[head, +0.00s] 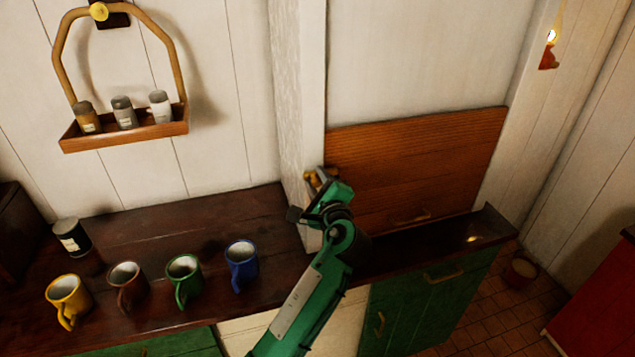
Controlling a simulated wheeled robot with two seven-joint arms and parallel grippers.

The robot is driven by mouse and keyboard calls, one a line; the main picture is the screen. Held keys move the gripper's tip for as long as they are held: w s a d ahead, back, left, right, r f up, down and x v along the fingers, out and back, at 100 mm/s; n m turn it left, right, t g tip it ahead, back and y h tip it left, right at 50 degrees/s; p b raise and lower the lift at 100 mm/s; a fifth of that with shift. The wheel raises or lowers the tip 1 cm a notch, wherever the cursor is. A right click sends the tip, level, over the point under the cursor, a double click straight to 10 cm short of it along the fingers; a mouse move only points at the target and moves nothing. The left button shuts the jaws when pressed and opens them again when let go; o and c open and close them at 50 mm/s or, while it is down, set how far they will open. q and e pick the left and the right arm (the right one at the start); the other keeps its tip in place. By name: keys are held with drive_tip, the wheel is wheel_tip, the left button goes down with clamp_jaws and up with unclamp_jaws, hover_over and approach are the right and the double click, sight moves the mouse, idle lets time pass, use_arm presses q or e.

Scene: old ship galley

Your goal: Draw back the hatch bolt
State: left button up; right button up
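The hatch (430,150) is a brown wooden board in the white wall, with a small brass handle (412,217) low on it. It looks closed down to the counter. A brass piece that looks like the bolt (312,180) shows at the hatch's left edge, by the white post. My green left gripper (310,195) is right at this brass piece, in front of the post. It hides part of the bolt, and I cannot tell whether the fingers touch it or are closed. My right gripper is not in view.
A dark wooden counter (180,225) carries yellow, brown, green and blue mugs (241,263) and a dark jar (71,237). A hanging shelf (130,137) with three shakers is on the left wall. The counter before the hatch (455,240) is clear.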

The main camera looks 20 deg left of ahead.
use_arm(q)
drive_tip(key=shift+f, duration=0.1)
clamp_jaws()
drive_tip(key=s+a+p, duration=0.1)
drive_tip(key=s+a, duration=0.1)
drive_tip(key=a, duration=0.1)
drive_tip(key=shift+f+p, duration=0.1)
drive_tip(key=shift+p, duration=0.25)
drive_tip(key=o, duration=0.7)
unclamp_jaws()
drive_tip(key=shift+o, duration=0.8)
drive_tip(key=shift+s+a, duration=0.15)
drive_tip(key=shift+a, duration=0.05)
drive_tip(key=shift+d, duration=0.1)
